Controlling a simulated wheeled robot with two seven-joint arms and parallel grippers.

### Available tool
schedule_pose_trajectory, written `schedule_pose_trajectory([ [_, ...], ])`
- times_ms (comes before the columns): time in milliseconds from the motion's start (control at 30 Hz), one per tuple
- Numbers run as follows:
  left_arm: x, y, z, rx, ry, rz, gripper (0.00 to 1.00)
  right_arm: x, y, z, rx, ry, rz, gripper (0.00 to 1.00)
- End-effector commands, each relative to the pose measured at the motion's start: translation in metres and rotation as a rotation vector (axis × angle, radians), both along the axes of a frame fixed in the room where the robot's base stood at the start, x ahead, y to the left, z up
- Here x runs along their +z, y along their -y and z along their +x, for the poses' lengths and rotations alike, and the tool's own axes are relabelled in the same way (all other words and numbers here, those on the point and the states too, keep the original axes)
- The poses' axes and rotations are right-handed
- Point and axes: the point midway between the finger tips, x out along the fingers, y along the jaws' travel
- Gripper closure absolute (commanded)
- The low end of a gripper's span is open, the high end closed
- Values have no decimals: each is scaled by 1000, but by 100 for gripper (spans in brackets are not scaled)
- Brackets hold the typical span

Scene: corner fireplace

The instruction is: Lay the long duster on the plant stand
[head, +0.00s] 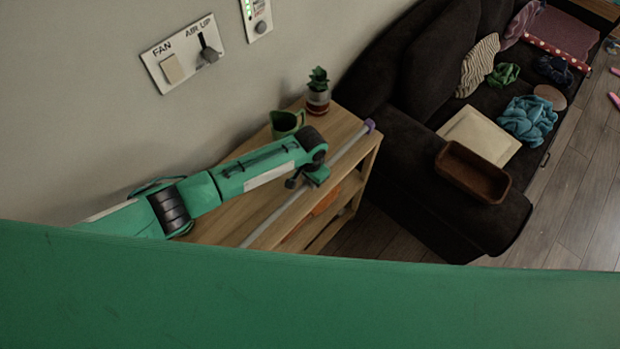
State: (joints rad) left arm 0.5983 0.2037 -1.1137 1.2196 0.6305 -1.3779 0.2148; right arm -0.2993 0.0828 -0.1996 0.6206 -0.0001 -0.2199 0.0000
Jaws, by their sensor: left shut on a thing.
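The long duster is a thin pale grey rod (281,208) with a purple end (370,125). It runs slantwise along the front side of the wooden plant stand (337,120), over or on its top; I cannot tell whether it touches the wood. My left gripper (317,177) is shut on the duster's rod near the front edge of the stand, with my green arm reaching across the top from the left. The near end of the duster is hidden behind my own green body. My right gripper is not in view.
A potted succulent (318,97) and a green jug (287,123) stand at the back of the stand top. An orange thing (326,202) lies on a lower shelf. A dark sofa (405,125) on the right holds a brown tray (472,172), cushions and cloths. Wall switches (182,55) are behind.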

Motion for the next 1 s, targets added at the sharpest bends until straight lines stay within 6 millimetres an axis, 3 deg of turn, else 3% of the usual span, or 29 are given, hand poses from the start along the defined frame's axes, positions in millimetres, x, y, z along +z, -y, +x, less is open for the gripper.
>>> schedule_pose_trajectory([
  [1000, -11, 0, 0, 1, -1, -1, 100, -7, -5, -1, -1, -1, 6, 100],
])
